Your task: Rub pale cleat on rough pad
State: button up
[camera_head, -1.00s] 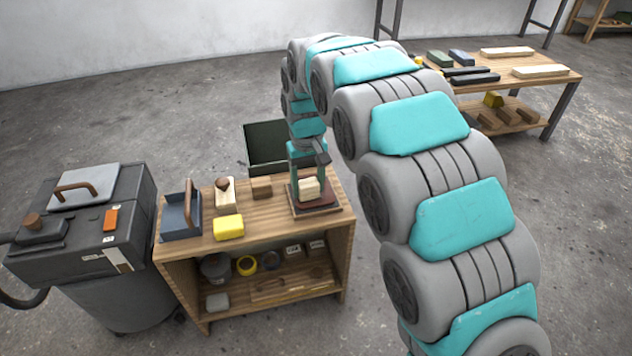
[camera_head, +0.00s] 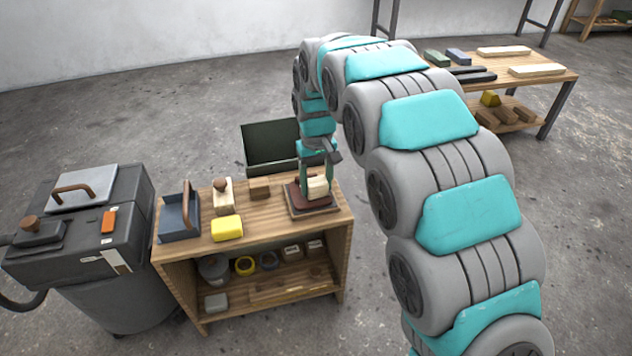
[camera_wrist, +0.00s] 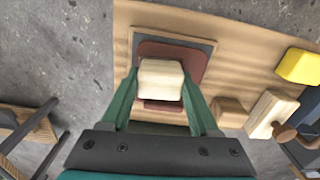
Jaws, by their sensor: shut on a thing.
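The pale cleat (camera_head: 318,187) is a cream block held between the fingers of my gripper (camera_head: 315,180). In the wrist view the cleat (camera_wrist: 161,80) sits between the two green fingertips of my gripper (camera_wrist: 158,90), over the rough pad. The rough pad (camera_wrist: 190,62) is a reddish-brown sheet on a dark grey plate. In the head view the pad (camera_head: 296,196) lies at the right end of the small wooden bench. The cleat looks to be on or just above the pad; I cannot tell whether they touch.
On the bench (camera_head: 262,216) stand a brown block (camera_head: 260,188), a wooden-knobbed block (camera_head: 222,198), a yellow block (camera_head: 226,228) and a grey tray with a handle (camera_head: 178,218). A dark open bin (camera_head: 272,146) is behind. A vacuum machine (camera_head: 80,240) stands left.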

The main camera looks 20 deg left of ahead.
aim_at(318, 180)
jog(key=shift+s+a, duration=0.45)
jog(key=shift+a, duration=0.2)
jog(key=shift+s+a, duration=0.4)
jog(key=shift+a, duration=0.25)
jog(key=shift+w+d+f, duration=0.1)
jog(key=shift+w+d, duration=0.4)
jog(key=shift+d, duration=0.3)
jog(key=shift+w+d, duration=0.45)
jog(key=shift+d, duration=0.3)
jog(key=shift+s+a+p, duration=0.15)
jog(key=shift+s+a, duration=0.35)
jog(key=shift+a, duration=0.3)
jog(key=shift+s+a+p, duration=0.15)
jog(key=shift+s+a, duration=0.3)
jog(key=shift+a, duration=0.3)
jog(key=shift+w+d, duration=0.5)
jog(key=shift+d, duration=0.3)
jog(key=shift+w+d, duration=0.45)
jog(key=shift+d, duration=0.3)
jog(key=shift+r+p, duration=1.1)
jog(key=shift+r, duration=2.5)
